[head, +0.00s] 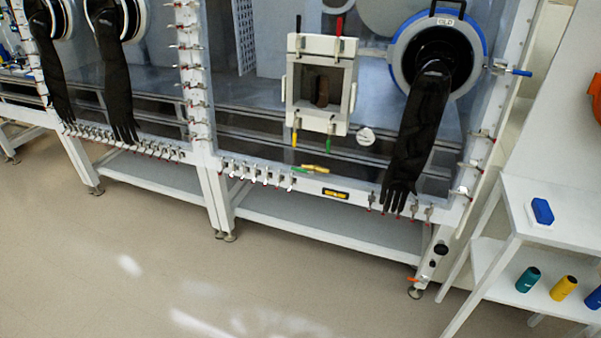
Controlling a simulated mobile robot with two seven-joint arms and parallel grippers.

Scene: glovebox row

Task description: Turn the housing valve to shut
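A white square housing (290,88) is mounted on the front panel of the glovebox, with an opening in its middle. Red and black handles (339,27) stick up from its top, and yellow and green handles (328,144) hang from its bottom. I cannot tell for sure which part is the housing valve. Candidates include a blue lever (521,72) on the right post, pointing right, and a small orange lever (413,279) low on the right leg. A green and yellow piece (316,169) lies along the bottom rail. Neither gripper is in view.
A black glove (420,130) hangs from the blue-rimmed port (398,62), and more gloves (116,90) hang at left. A white shelf (505,262) at right bears a blue-topped box (542,211) and teal and yellow bottles (564,288). The floor (180,270) in front is clear.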

